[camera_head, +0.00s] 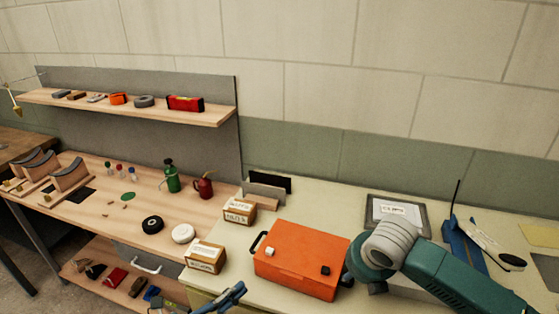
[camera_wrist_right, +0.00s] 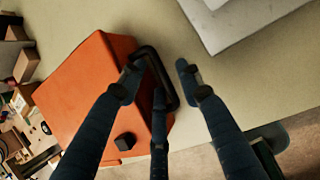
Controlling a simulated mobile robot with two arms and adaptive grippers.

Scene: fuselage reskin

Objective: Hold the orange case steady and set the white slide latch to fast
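The orange case (camera_head: 300,258) lies on the pale bench top. A small white latch (camera_head: 270,251) and a black knob (camera_head: 325,271) are on its top; I cannot read the latch's setting. A black handle (camera_head: 257,243) is at its left end. My left gripper (camera_head: 235,291) is low, in front of the case's left side and apart from it; its finger gap is unclear. In the right wrist view my right gripper (camera_wrist_right: 160,80) has its fingers spread around the black handle (camera_wrist_right: 170,88) at the case's other end. The latch is not visible there.
Cardboard boxes (camera_head: 206,257) stand left of the case. A grey framed panel (camera_head: 397,213) lies behind my right arm, and blue tools (camera_head: 465,243) are to the right. A wooden bench (camera_head: 110,205) with bottles and discs is at left.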

